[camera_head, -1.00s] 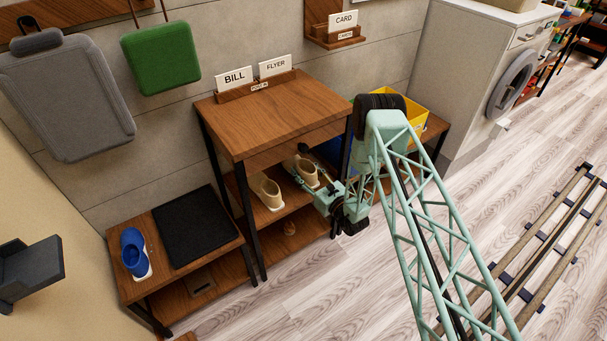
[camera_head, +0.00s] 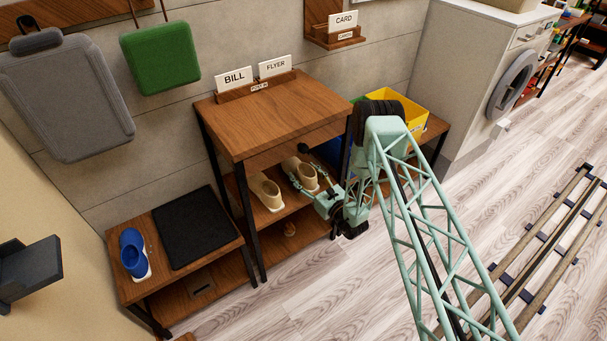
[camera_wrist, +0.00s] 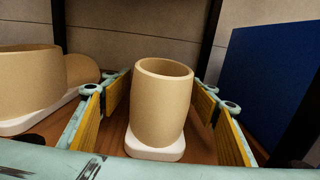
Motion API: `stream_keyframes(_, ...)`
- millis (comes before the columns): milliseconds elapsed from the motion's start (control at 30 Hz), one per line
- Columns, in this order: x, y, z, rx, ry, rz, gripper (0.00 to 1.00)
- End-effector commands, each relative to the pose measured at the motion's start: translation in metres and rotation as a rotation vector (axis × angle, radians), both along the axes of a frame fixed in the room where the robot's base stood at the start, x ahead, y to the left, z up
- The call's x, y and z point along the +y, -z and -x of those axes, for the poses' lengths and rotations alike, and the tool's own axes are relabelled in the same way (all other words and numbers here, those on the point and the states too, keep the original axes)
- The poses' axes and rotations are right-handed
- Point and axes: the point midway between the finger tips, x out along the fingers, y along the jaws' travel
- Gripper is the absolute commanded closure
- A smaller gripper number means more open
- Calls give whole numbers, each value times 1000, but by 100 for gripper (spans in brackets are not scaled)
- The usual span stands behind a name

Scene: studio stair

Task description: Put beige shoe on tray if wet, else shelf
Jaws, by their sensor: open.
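Two beige shoes with white soles stand on the middle board of the wooden shelf (camera_head: 295,220): a left one (camera_head: 266,191) and a right one (camera_head: 303,174). My gripper (camera_head: 313,182) is open, with its fingers on either side of the right shoe. In the wrist view this beige shoe (camera_wrist: 160,105) stands upright between the yellow-padded fingers, with gaps on both sides. The left beige shoe (camera_wrist: 30,85) is outside the left finger. I see no clear drops or wet shine, but cannot tell whether it is wet. A flat black tray or mat (camera_head: 195,227) lies on the low bench.
A blue shoe (camera_head: 132,252) stands on the low bench (camera_head: 165,285) beside the black piece. Dark shelf posts (camera_head: 248,220) and the top board (camera_head: 270,115) bound the opening. A blue panel (camera_wrist: 270,75) is close at right. A yellow bin (camera_head: 400,105) is behind my arm.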

Motion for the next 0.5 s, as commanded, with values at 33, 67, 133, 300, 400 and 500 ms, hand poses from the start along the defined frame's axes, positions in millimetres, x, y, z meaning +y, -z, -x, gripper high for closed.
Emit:
stream_keyframes(33, 0, 0, 0, 0, 0, 0, 45)
stream_keyframes(67, 0, 0, 0, 0, 0, 0, 45)
stream_keyframes(133, 0, 0, 0, 0, 0, 0, 45)
stream_keyframes(300, -1, -2, 1, 1, 0, 0, 45)
stream_keyframes(400, -6, -2, 6, 1, 1, 0, 45)
stream_keyframes(500, -12, -2, 13, 3, 2, 0, 45)
